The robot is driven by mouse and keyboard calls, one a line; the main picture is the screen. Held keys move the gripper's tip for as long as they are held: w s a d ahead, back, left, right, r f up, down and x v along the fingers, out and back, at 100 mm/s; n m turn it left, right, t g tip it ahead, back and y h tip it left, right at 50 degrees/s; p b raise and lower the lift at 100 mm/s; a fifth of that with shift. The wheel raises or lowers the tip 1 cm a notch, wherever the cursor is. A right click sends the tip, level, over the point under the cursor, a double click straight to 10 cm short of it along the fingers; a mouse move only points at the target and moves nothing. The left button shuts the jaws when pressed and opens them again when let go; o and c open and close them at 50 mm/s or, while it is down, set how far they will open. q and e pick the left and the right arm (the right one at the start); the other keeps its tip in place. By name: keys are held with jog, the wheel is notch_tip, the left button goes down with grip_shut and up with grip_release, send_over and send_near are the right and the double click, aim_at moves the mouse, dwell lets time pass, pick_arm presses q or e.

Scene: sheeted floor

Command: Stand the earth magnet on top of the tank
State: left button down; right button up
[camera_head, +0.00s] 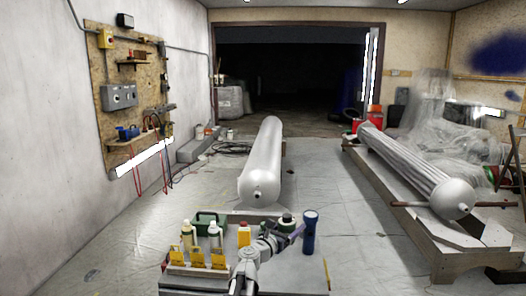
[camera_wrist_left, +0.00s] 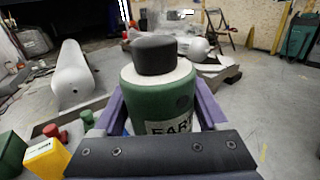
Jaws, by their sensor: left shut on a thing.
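The earth magnet is a green cylinder with a white top ring, a black knob and partly visible "EAR" lettering in the left wrist view (camera_wrist_left: 158,97). It is small in the head view (camera_head: 286,220). My left gripper (camera_head: 287,236) is shut on its sides, with a purple finger on either side, and the magnet is upright. Its underside is hidden, so I cannot tell whether it touches the table. The tank (camera_head: 262,158) is a long pale grey cylinder lying beyond the table; it also shows at left in the left wrist view (camera_wrist_left: 71,77). My right gripper is not in view.
The table (camera_head: 300,275) holds a blue torch (camera_head: 310,232), a yellow bottle (camera_head: 244,234), a green case (camera_head: 211,219), white bottles and yellow tags. A ribbed cylinder (camera_head: 408,170) lies on a wooden bench at right. Sheeted floor around the tank is mostly clear.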

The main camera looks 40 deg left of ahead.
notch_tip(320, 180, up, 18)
jog(key=p, duration=1.6)
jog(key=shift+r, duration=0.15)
